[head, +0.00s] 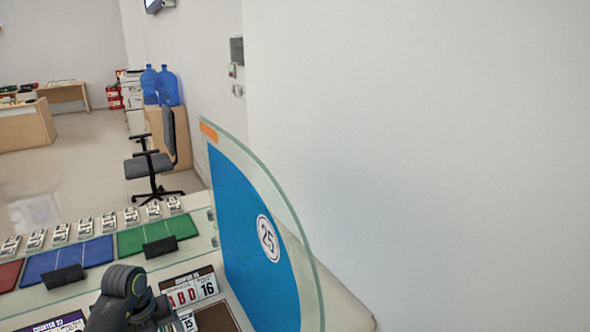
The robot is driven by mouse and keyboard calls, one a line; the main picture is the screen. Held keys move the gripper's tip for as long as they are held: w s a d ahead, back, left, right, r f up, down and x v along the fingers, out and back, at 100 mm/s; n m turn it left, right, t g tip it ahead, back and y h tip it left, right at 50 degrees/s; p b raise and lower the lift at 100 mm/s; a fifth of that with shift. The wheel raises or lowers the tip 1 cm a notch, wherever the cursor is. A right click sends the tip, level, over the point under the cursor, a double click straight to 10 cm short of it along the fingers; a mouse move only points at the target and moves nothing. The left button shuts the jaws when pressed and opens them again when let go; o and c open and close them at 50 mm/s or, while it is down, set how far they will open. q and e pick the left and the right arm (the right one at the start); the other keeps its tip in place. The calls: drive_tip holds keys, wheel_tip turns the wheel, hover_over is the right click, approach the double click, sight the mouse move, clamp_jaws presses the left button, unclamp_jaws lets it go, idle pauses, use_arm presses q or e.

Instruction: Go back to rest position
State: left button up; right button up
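A dark grey jointed part of one of my arms shows at the bottom left, over the near side of the counter (75,296). I cannot tell which arm it belongs to. No gripper fingers show in the head view, so both grippers are out of sight.
A glass divider (282,193) with a blue panel (240,225) marked 25 stands at the counter's right end. Red (9,274), blue (45,264) and green (185,227) mats lie beside several small stamp-like items. A sign (187,289) lies by my arm. An office chair (153,165) stands beyond.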

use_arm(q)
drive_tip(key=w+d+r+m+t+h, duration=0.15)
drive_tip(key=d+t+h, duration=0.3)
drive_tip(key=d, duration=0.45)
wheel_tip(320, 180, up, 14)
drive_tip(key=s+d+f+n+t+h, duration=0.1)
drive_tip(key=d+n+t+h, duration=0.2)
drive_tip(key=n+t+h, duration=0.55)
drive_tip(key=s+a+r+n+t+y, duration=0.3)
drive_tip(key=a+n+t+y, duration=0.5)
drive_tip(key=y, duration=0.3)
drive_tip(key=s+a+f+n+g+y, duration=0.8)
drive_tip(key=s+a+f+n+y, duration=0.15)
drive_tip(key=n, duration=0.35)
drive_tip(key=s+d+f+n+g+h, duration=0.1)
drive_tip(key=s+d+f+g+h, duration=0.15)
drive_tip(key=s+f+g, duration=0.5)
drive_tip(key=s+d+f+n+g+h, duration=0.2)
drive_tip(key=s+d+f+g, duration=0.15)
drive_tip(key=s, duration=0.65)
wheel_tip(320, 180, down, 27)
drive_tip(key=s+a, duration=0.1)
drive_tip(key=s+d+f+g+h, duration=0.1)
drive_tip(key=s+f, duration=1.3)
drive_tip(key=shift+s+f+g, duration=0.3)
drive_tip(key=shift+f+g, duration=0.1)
